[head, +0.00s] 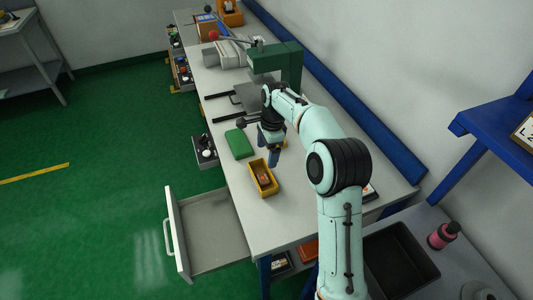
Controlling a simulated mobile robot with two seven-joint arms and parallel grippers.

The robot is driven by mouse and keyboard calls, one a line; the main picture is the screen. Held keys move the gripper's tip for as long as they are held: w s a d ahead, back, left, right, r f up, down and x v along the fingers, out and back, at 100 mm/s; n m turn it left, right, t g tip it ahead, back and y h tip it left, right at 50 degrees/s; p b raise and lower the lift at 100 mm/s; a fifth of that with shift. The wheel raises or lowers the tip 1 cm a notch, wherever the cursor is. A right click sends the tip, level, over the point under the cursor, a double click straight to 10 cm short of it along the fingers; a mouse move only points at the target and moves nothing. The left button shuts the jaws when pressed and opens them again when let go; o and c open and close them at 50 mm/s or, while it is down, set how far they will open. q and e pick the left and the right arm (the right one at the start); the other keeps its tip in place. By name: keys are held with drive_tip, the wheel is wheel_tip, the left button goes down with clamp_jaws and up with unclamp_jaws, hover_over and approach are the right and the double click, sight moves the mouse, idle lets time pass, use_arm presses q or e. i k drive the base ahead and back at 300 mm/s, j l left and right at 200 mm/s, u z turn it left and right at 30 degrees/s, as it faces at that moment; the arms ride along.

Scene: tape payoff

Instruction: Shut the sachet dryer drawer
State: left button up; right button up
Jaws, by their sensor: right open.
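A light grey drawer (215,222) is pulled well out from the near left side of the workbench. It looks empty, and its front panel (178,233) carries a white bar handle (168,238) facing left. No label on it is readable. My right gripper (270,150) is above the bench top, apart from the drawer and some way behind and to the right of it. Its blue fingers are open and I see nothing between them. My left gripper is out of view.
A yellow bin (263,178) and a green block (239,144) are near the right gripper on the bench (285,215). Smaller filled drawers or trays (205,151) stick out farther along. A green machine (275,62) stands behind. The green floor left of the drawer is clear.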

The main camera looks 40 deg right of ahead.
sight(209, 238)
drive_tip(key=k+j, duration=0.75)
drive_tip(key=j, duration=0.25)
